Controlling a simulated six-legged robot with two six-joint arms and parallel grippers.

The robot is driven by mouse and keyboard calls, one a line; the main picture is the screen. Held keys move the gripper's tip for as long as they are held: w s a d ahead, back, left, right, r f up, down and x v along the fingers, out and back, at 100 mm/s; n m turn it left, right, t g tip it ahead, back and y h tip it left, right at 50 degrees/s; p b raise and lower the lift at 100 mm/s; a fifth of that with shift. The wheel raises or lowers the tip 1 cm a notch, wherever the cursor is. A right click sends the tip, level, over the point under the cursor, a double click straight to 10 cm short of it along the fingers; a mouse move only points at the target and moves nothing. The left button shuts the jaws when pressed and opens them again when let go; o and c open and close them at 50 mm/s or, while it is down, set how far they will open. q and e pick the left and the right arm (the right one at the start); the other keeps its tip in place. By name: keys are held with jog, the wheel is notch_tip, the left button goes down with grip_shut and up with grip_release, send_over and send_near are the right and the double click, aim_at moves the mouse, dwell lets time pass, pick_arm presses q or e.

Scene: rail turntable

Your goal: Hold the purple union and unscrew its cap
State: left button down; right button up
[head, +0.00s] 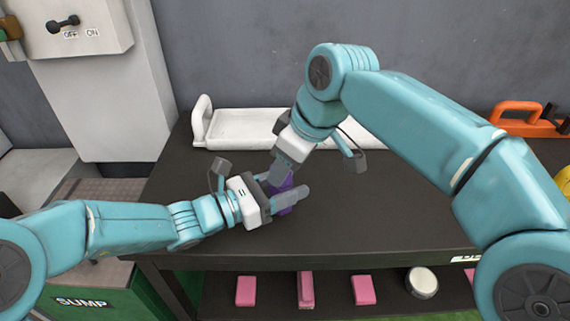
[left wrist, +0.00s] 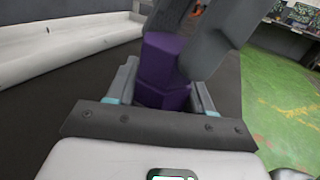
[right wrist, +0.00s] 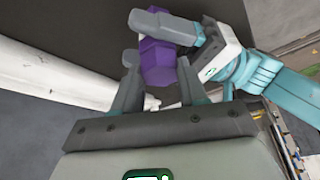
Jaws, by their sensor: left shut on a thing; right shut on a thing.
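The purple union (head: 284,190) is held just above the dark table, between both grippers. It also shows in the left wrist view (left wrist: 162,72) and the right wrist view (right wrist: 157,62). My left gripper (head: 284,195) comes in from the left and is shut on the union's body. My right gripper (head: 287,170) comes down from above and is shut on the upper end of the union, where the cap is. The fingers hide much of the union in the head view, so I cannot tell whether the cap has turned.
A white tray with a handle (head: 240,127) lies on the dark table (head: 380,220) behind the grippers. An orange-handled thing (head: 517,116) stands at the back right. Pink blocks (head: 306,289) and a round tin (head: 421,282) are on the shelf below. The table's front middle is clear.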

jog(key=n, duration=0.2)
jog(key=n+g, duration=0.1)
jog(key=n, duration=0.1)
jog(key=n+g, duration=0.1)
jog(key=n, duration=0.1)
jog(key=shift+w+d+y, duration=0.1)
jog(key=shift+w+y, duration=0.2)
jog(key=o, duration=1.2)
jog(key=shift+o, duration=0.3)
jog(key=shift+r, duration=2)
